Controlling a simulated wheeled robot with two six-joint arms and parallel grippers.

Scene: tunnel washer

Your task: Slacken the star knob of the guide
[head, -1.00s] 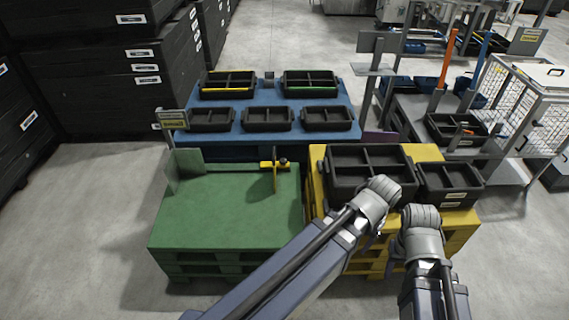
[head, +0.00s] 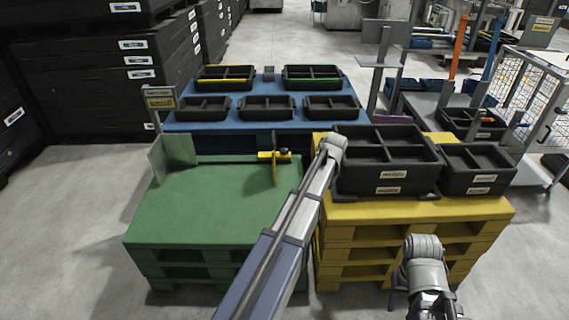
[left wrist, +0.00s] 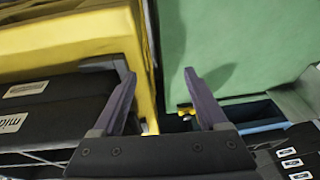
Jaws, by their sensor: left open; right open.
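The guide (head: 274,168) is a thin upright plate with a yellow block at the back right of the green pallet top (head: 200,205). Its dark star knob (head: 284,153) sits at the block's right end. In the left wrist view a small yellow part of the guide (left wrist: 185,105) shows between the fingers, close to the right finger; the knob is unclear there. My left gripper (left wrist: 159,72) is open and empty, apart from the guide; in the head view its wrist hides it, right of the knob. My right gripper (head: 394,295) is open, low in front of the yellow pallet, mostly hidden.
Black bins (head: 385,155) stand on the yellow pallet (head: 410,210), close right of my left wrist. A blue table (head: 215,126) with several black trays is behind. A sign post (head: 159,98) and grey plate (head: 172,153) stand at the green top's left. Its middle is clear.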

